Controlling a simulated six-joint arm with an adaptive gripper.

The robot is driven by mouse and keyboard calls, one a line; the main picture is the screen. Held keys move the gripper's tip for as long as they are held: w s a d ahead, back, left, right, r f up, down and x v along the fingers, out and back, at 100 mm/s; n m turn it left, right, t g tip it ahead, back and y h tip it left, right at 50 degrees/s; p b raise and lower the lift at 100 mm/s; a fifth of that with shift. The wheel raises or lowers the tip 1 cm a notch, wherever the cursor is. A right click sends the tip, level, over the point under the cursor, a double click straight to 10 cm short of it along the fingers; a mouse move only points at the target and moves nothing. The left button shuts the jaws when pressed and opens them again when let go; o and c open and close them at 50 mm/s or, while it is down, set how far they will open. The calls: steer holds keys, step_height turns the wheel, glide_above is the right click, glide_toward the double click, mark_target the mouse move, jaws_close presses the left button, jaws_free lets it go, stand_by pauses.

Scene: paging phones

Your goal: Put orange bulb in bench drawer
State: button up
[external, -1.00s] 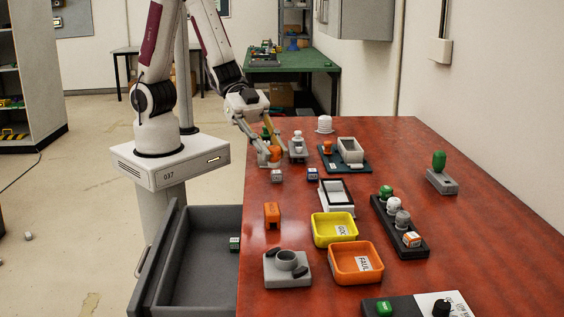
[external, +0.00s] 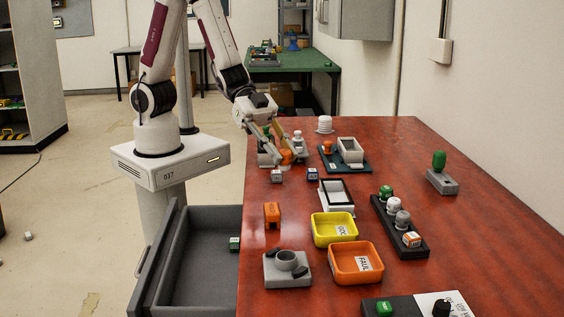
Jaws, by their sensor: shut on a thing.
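My gripper (external: 285,161) is low over the back left of the red bench, shut on the orange bulb (external: 286,155). The fingers partly hide the bulb, and I cannot tell how far it is above the bench top. The grey bench drawer (external: 190,285) is pulled open at the bench's left side, in front of my base. A small green block (external: 234,244) lies inside it near the right wall.
Small grey stands are close beside my gripper, partly hidden by it. Two small cubes (external: 277,176) (external: 312,174), an orange block (external: 272,213), a yellow tray (external: 317,232) and an orange tray (external: 336,275) are nearer the front. The drawer's floor is mostly clear.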

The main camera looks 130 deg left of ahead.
steer(key=w+a+n+y, duration=0.3)
steer(key=w+a, duration=0.3)
steer(key=a, duration=0.6)
steer(key=w+a+n+y, duration=0.3)
steer(key=w+a, duration=0.3)
steer(key=a, duration=0.7)
steer(key=shift+w+a+y, duration=0.15)
steer(key=shift+w+y, duration=0.05)
steer(key=shift+y, duration=0.1)
steer(key=shift+f, duration=3.2)
steer(key=shift+f, duration=1.85)
steer(key=shift+f, duration=0.15)
